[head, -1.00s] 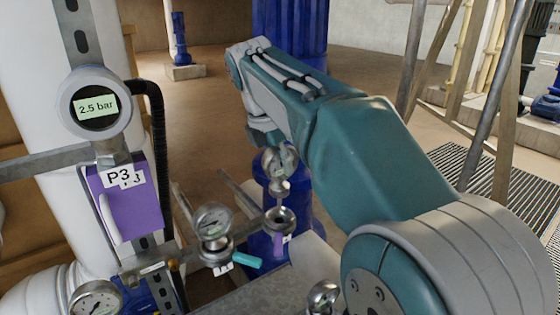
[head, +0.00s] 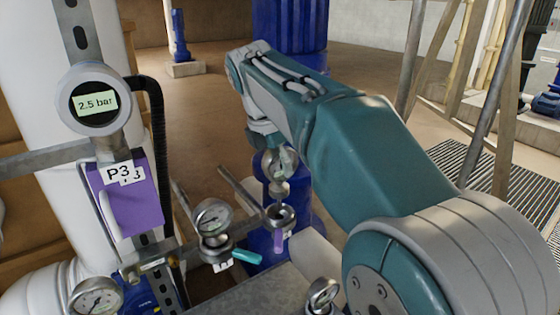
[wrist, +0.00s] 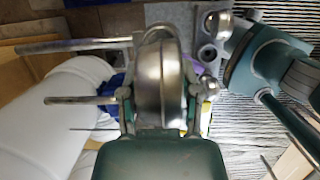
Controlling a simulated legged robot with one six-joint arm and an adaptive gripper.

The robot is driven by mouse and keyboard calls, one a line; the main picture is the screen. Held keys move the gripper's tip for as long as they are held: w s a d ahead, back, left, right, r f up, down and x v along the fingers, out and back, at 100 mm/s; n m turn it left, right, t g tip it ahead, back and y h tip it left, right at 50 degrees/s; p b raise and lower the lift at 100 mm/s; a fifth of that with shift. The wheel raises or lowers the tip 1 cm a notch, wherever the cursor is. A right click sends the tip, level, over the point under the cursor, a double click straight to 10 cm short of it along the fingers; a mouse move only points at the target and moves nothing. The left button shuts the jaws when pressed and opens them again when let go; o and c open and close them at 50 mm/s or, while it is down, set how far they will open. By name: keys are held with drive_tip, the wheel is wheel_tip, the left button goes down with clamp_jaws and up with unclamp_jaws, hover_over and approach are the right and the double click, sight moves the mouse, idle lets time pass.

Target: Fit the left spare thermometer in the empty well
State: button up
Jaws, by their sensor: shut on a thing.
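My gripper (head: 272,150) is shut on a thermometer (head: 279,168) with a round metal head. In the wrist view the head (wrist: 160,80) stands edge-on between the two fingers. The thermometer hangs roughly upright, its collar just above an open round metal well (head: 281,215) with a purple tag. A narrow gap shows between collar and well rim. Whether the stem is inside the well I cannot tell. Another metal-headed instrument (head: 322,294), perhaps the other spare, stands at the bottom of the head view, partly cut off.
A dial gauge (head: 213,217) with a teal tag stands just left of the well. A purple P3 panel (head: 130,195) and a 2.5 bar display (head: 94,103) are further left. A blue cylinder (head: 300,190) stands behind the well.

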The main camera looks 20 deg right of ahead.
sight(281, 188)
drive_tip(key=shift+f, duration=3.05)
idle(0.4)
idle(0.3)
drive_tip(key=o, duration=1.1)
drive_tip(key=shift+c, duration=0.2)
